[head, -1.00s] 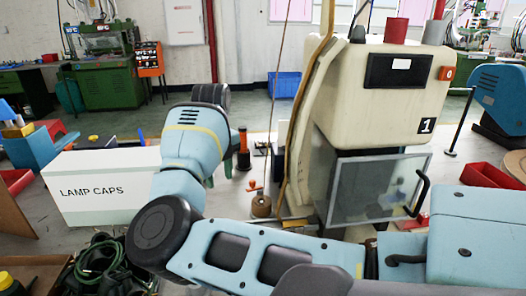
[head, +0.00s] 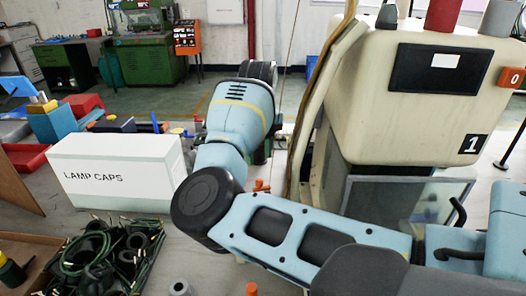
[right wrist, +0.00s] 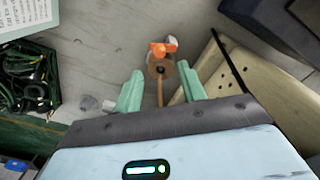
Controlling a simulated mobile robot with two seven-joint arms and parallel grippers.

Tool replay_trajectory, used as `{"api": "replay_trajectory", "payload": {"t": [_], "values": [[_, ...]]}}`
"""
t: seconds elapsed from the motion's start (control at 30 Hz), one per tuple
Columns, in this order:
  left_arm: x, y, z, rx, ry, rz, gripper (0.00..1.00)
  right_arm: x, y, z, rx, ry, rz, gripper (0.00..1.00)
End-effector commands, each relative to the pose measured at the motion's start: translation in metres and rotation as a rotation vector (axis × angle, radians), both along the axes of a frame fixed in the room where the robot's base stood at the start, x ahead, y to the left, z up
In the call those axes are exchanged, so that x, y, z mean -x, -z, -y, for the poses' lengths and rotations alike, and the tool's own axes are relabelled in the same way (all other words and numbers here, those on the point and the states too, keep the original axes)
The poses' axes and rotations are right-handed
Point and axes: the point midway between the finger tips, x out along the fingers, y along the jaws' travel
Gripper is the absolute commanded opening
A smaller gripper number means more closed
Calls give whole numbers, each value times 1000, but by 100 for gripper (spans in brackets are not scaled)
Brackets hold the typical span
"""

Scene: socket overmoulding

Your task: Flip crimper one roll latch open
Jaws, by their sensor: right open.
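Crimper one is the cream machine (head: 430,100) marked 1, at the right of the head view. An orange latch (right wrist: 162,48) sits on a round brown roll (right wrist: 160,70) in the right wrist view, ahead of my fingers. The orange latch also shows just above my forearm in the head view (head: 262,186); the roll is hidden there. My right gripper (right wrist: 162,88) is open, its two green fingers apart on either side of the line to the roll, touching nothing that I can see. In the head view the gripper (head: 264,150) is partly hidden behind my wrist. My left gripper is not in view.
A white LAMP CAPS box (head: 115,172) stands left of my right arm. A crate of dark cables (head: 100,255) is in front of it. The crimper's clear guard (head: 395,200) is behind my forearm. A cream strip or panel (right wrist: 235,75) lies close right of the fingers.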

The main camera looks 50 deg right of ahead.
Motion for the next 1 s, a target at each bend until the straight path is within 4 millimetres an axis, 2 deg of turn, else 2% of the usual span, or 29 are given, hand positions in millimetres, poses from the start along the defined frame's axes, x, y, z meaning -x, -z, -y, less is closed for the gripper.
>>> {"api": "replay_trajectory", "payload": {"t": [0.17, 0.6, 0.77, 1.0], "values": [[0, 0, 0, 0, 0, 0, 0, 0, 9, 0, -1, 0, -2, 41], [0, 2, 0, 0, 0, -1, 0, 0, 68, -1, -1, -1, -2, 41], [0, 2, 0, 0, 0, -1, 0, 0, 77, 0, 0, 0, 1, 41], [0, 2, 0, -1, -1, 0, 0, 0, 78, 0, 0, 0, 1, 41]]}}
